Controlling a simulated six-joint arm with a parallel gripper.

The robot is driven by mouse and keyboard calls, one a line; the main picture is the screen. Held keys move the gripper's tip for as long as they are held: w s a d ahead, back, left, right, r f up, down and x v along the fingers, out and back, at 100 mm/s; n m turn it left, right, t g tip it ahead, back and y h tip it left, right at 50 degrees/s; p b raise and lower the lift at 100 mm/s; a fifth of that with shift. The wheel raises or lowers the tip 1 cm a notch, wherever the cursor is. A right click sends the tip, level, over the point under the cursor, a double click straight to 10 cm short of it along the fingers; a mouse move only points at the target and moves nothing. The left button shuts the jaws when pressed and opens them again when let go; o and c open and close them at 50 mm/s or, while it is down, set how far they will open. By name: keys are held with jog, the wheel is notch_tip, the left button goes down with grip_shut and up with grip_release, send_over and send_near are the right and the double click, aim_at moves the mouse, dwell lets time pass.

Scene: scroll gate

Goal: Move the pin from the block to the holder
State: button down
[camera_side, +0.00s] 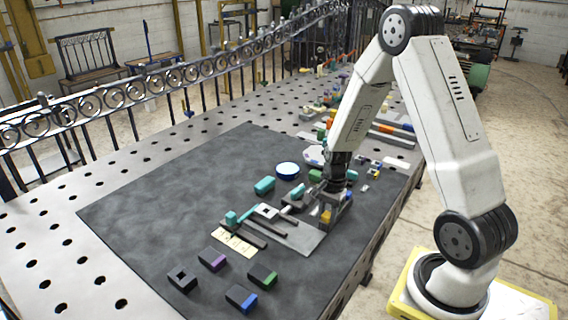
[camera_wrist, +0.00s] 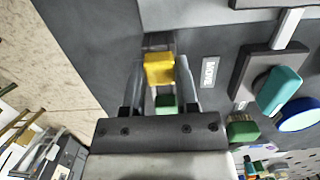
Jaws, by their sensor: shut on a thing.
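My gripper (camera_wrist: 163,66) points down at the grey plate (camera_side: 308,243) in the side view. In the wrist view its two fingers are closed around a yellow piece (camera_wrist: 159,69), with a small green piece (camera_wrist: 166,103) showing nearer the palm. The yellow piece also shows low beside the fingers in the side view (camera_side: 326,216). A dark grey part sits just beyond it. I cannot tell which piece is the pin, or whether the held piece is clear of its seat. A dark block with a square hole (camera_side: 182,278) stands at the front left of the mat.
Dark blocks with purple (camera_side: 213,259), green (camera_side: 263,276) and blue (camera_side: 241,298) parts stand at the front of the mat (camera_side: 150,215). A blue round piece (camera_side: 288,169) and a teal piece (camera_side: 264,186) lie behind the plate. The mat's left side is clear.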

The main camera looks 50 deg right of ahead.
dwell(0.3)
grip_release()
dwell(0.3)
jog(key=shift+r, duration=0.1)
jog(key=shift+r, duration=3.4)
